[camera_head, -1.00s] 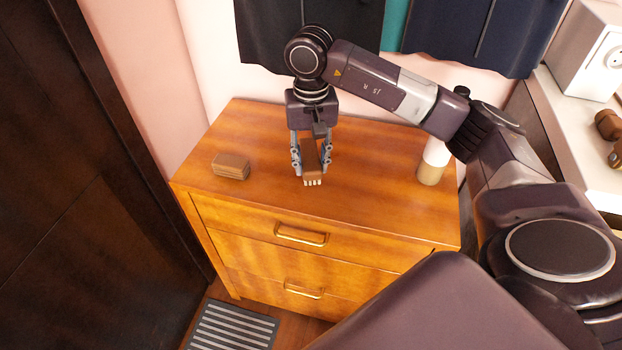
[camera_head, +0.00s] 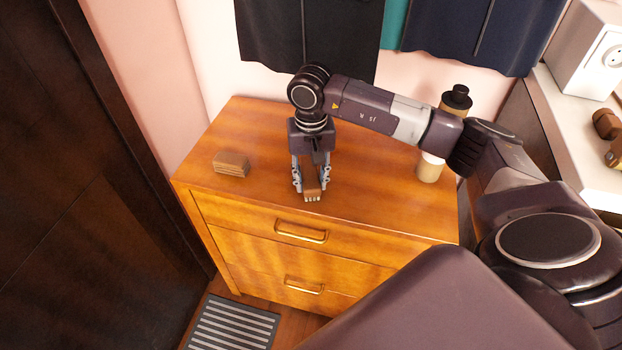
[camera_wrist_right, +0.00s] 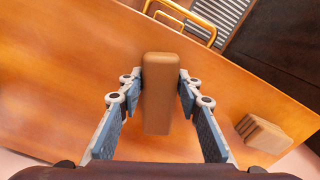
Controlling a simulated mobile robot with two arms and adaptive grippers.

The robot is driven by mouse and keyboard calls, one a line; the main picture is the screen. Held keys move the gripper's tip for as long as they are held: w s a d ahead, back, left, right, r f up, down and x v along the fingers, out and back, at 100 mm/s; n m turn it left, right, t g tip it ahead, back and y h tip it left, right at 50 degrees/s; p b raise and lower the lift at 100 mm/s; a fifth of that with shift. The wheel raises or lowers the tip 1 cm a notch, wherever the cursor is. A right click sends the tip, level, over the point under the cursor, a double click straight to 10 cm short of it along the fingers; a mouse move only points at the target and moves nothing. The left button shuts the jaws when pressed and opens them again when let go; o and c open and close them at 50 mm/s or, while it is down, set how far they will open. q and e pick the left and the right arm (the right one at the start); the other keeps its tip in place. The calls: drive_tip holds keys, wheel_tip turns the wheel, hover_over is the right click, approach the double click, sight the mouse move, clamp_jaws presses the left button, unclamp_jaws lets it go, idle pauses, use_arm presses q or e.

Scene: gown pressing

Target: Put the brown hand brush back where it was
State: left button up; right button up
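The brown hand brush (camera_head: 312,188), with pale bristles at its front end, is between the fingers of my right gripper (camera_head: 311,182) over the front middle of the wooden dresser top (camera_head: 385,205). In the right wrist view the brush (camera_wrist_right: 162,95) is a long brown block, and the fingertips of the gripper (camera_wrist_right: 161,78) press on both its sides. I cannot tell whether its underside touches the dresser top. My left gripper is not in view.
A brown striped block (camera_head: 231,164) lies on the dresser top to the left; it also shows in the wrist view (camera_wrist_right: 262,133). A bottle (camera_head: 430,170) with a dark cap stands at the right, partly behind my arm. Dark garments (camera_head: 310,40) hang behind. The dresser's left middle is clear.

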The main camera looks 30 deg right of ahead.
sight(311, 180)
drive_tip(key=o, duration=0.4)
drive_tip(key=shift+r, duration=0.25)
drive_tip(key=shift+w+r, duration=0.1)
drive_tip(key=shift+r, duration=0.25)
wheel_tip(311, 180, up, 11)
drive_tip(key=b, duration=0.2)
